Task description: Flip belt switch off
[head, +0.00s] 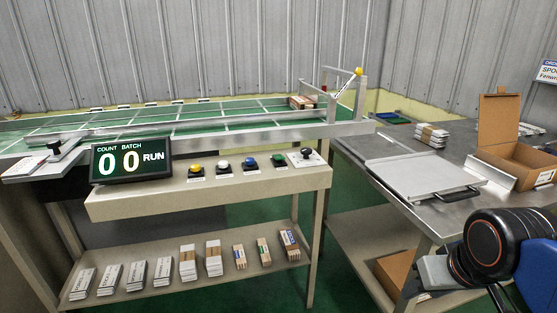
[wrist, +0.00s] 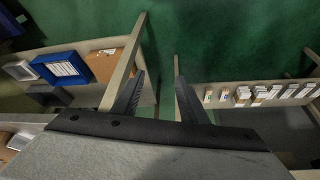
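A control shelf (head: 130,205) stands in front of the conveyor in the head view. At its right end is a small light plate with a dark-knobbed switch (head: 305,156), which looks like the belt switch; its exact position is too small to tell. Yellow (head: 195,169), white (head: 222,165), blue (head: 249,162) and green (head: 278,159) buttons sit to its left. The display (head: 131,160) reads 0 0 and RUN. My gripper (wrist: 160,68) is open and empty in the wrist view, over the floor between two benches. My arm shows at the lower right of the head view, well away from the switch.
The green conveyor (head: 220,117) runs behind the shelf, with a bundle (head: 301,102) at its right end. Stick bundles (head: 188,262) line the lower shelf. The right steel table (head: 390,150) holds a flat sealer-like device (head: 425,174) and an open carton (head: 515,150).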

